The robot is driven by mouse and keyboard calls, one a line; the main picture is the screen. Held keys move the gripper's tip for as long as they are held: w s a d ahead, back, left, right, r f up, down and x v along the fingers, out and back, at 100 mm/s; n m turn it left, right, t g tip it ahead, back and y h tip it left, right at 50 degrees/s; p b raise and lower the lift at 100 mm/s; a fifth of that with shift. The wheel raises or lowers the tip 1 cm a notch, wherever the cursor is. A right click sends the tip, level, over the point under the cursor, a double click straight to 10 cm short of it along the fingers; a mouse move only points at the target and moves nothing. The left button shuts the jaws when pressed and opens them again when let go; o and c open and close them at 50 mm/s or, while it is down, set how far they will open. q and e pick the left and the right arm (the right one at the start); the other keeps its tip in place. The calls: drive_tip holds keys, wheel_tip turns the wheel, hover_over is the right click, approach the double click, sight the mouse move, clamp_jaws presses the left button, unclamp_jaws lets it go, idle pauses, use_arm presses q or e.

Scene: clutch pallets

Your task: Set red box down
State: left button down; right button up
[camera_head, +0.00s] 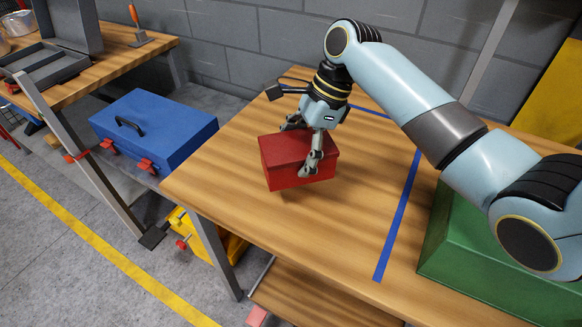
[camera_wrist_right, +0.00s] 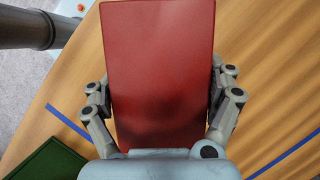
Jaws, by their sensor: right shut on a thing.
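The red box (camera_head: 281,158) is at the left part of the wooden table (camera_head: 345,240) in the head view. My right gripper (camera_head: 304,150) is shut on it, with a finger on either side. In the right wrist view the red box (camera_wrist_right: 160,70) fills the middle, between the two fingers of my right gripper (camera_wrist_right: 163,105). The box is over the table top; whether its underside touches the wood I cannot tell. My left gripper is in neither view.
Blue tape (camera_head: 400,215) marks an area on the table. A green box (camera_head: 470,250) stands at the right, partly behind my right arm. A blue toolbox (camera_head: 155,130) sits left of the table, beside another workbench (camera_head: 120,52). The table's middle is clear.

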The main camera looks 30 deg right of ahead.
drive_tip(key=shift+w+a+f, duration=0.4)
drive_tip(key=shift+a+f, duration=0.1)
drive_tip(key=shift+a, duration=0.1)
drive_tip(key=shift+f, duration=2)
drive_tip(key=o, duration=1.2)
drive_tip(key=shift+f, duration=0.1)
drive_tip(key=v, duration=1.2)
